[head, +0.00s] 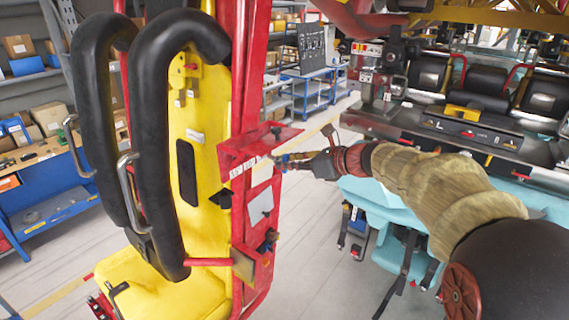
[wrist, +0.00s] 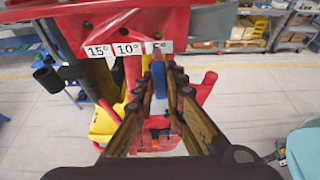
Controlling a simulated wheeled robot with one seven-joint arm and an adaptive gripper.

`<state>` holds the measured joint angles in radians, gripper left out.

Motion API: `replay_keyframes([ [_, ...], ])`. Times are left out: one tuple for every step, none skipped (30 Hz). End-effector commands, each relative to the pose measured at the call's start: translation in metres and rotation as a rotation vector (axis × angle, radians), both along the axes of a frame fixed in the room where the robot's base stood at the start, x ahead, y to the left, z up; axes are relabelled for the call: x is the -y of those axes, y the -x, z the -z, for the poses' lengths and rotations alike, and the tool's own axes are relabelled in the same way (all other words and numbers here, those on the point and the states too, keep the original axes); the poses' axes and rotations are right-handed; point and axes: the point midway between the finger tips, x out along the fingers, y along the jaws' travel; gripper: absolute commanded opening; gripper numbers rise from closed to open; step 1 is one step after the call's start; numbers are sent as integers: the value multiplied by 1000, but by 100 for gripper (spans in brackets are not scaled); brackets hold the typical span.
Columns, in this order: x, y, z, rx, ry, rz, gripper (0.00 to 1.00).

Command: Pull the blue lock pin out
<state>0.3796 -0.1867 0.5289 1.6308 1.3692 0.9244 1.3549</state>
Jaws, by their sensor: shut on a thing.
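The blue lock pin (wrist: 158,78) shows between my fingertips in the wrist view, in front of the "5°" label (wrist: 159,47). My gripper (wrist: 163,76) is shut on it. The labels "15°" and "10°" stand to the left on the same red bracket (wrist: 150,20). I cannot tell how deep the pin sits in the bracket. In the head view my gripper (head: 279,161) is at the right side of the red bracket (head: 240,150) with its white label strip; the pin cannot be made out there.
A yellow seat (head: 205,120) with a black padded restraint (head: 165,150) stands left of the bracket. A coaster train with black seats (head: 485,82) is at the right. Workbenches (head: 45,195) and shelves stand behind. Open floor lies between the seat and the train.

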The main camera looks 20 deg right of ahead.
Motion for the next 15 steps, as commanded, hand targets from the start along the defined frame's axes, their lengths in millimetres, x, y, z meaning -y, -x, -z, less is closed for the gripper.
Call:
replay_keyframes([
  [1,1,0,2,0,1,0],
  [1,1,0,2,0,1,0],
  [1,1,0,2,0,1,0],
  [1,1,0,2,0,1,0],
  [1,1,0,1,0,0,0],
  [1,1,0,1,0,0,0],
  [1,1,0,1,0,0,0],
  [1,1,-1,1,0,0,0],
  [1,1,-1,1,0,0,0],
  [1,1,-1,2,0,1,0],
  [1,1,-1,2,0,1,0],
  [1,2,-1,2,0,1,0],
  [1,2,-1,2,0,1,0],
  [2,2,-1,2,0,1,0],
  [3,4,0,2,0,1,0],
])
